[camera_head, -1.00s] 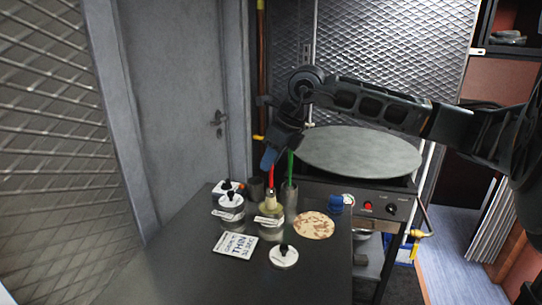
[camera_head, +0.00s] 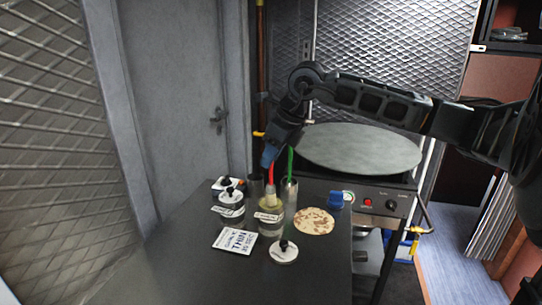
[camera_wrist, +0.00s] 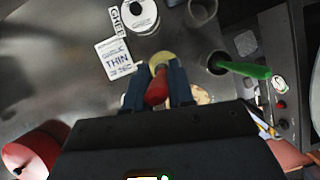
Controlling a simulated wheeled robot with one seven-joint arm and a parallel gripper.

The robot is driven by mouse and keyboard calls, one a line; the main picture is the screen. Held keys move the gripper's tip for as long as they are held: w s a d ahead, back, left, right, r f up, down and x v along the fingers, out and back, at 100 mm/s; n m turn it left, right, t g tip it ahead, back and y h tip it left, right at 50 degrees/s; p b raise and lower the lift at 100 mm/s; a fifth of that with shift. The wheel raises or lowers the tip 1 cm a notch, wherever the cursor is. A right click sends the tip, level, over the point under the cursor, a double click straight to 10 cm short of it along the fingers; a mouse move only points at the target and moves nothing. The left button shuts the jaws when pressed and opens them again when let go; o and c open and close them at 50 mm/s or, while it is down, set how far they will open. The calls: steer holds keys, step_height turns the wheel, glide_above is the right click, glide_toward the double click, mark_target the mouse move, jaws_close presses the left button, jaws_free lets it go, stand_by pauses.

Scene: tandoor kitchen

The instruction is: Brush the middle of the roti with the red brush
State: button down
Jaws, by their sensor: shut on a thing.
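The roti (camera_head: 314,221) lies flat on the dark counter, right of a jar of yellowish liquid (camera_head: 270,216). My gripper (camera_head: 270,158) is above that jar, pointing down, shut on the red brush (camera_head: 271,174). In the wrist view the red handle (camera_wrist: 157,88) stands between my two fingers (camera_wrist: 157,86). The brush's lower end is down in the jar's mouth, so its bristles are hidden. In the wrist view the roti (camera_wrist: 203,96) is mostly hidden behind my gripper.
A green-handled brush (camera_head: 290,162) stands in a metal cup just right of the red one.

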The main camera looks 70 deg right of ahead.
steer(key=shift+f+b, duration=0.5)
steer(key=shift+b, duration=0.55)
stand_by(2.8)
steer(key=shift+r+p, duration=0.7)
steer(key=shift+r, duration=2.95)
